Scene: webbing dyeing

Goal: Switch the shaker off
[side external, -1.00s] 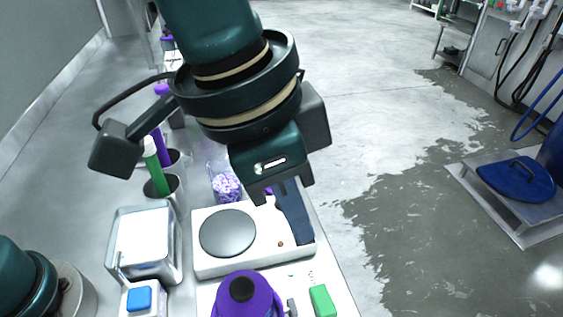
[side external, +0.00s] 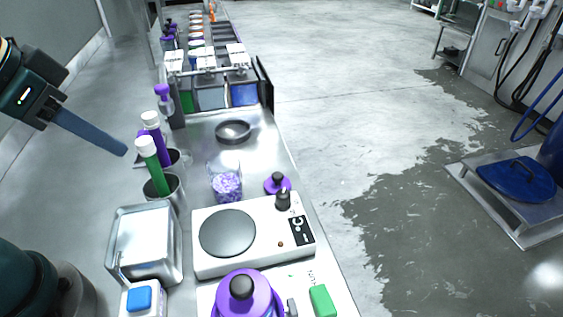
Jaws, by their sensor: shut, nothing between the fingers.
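A white unit (side external: 335,291) at the bottom edge carries a purple vessel (side external: 240,296) with a black knob on top. It has a green switch (side external: 322,301) and a small grey lever (side external: 292,308) on its right part. It looks like the shaker, but its lower part is cut off by the frame and I cannot read the switch's position. My gripper (side external: 123,151) is at the upper left, its long blue-grey fingers shut and empty. It is left of the white-capped tubes and far from the green switch.
A white hot plate (side external: 208,264) with a round grey disc, black knob (side external: 283,200) and °C label stands behind the unit. Nearby are a beaker of purple pieces (side external: 227,186), capped tubes in cups (side external: 152,165), a metal tray (side external: 113,250) and a blue button (side external: 139,299). A dark dish (side external: 233,132) sits behind.

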